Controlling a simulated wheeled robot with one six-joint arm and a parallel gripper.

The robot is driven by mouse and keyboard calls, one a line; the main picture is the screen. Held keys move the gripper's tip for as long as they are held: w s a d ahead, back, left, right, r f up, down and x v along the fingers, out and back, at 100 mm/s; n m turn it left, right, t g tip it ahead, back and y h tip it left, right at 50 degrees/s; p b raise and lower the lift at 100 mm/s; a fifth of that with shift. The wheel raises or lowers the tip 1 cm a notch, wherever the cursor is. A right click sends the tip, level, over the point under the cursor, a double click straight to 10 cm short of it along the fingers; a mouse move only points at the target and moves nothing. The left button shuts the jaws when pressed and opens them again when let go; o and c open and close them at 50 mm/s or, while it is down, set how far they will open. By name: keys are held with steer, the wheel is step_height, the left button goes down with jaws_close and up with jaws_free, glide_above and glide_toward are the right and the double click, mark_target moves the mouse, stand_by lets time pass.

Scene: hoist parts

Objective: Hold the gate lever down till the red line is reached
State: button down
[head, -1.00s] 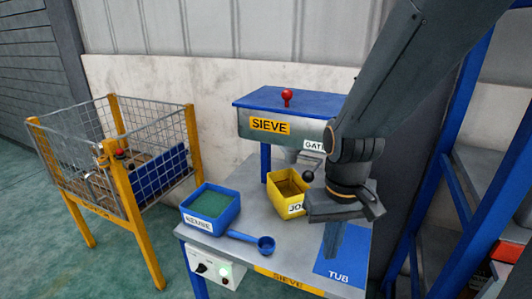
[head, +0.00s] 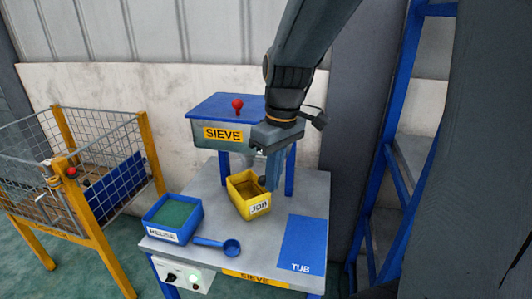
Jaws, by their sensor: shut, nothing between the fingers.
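The yellow tub (head: 240,198) marked JOB stands on the table under the blue-topped sieve (head: 205,134). Its inside looks dark brown, and I cannot make out a red line in it. My gripper (head: 272,186) is shut and empty, pointing down in front of the sieve's right side.
A blue tub (head: 155,226) with green contents and a blue scoop (head: 215,244) lie to the left on the table (head: 262,245). A blue TUB mat (head: 303,245) is bare at right. A mesh cage (head: 95,185) stands left, blue shelving (head: 395,165) right.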

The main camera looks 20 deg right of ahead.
steer(key=w+d+r+n+y+p, duration=0.1)
steer(key=w+r+n+p, duration=0.3)
steer(key=r, duration=1)
steer(key=shift+w+d+n+t, duration=0.2)
steer(key=shift+w+n+t, duration=0.1)
steer(key=shift+w+n, duration=0.6)
steer(key=f+p, duration=0.1)
steer(key=f, duration=0.3)
steer(key=a+f+p, duration=0.1)
steer(key=f, duration=0.3)
steer(key=f+p, duration=0.1)
steer(key=f, duration=0.3)
steer(key=shift+w+a+f, duration=0.15)
steer(key=shift+a+f, duration=0.05)
steer(key=shift+a, duration=0.1)
steer(key=shift+f+p, duration=0.35)
steer(key=shift+f, duration=0.35)
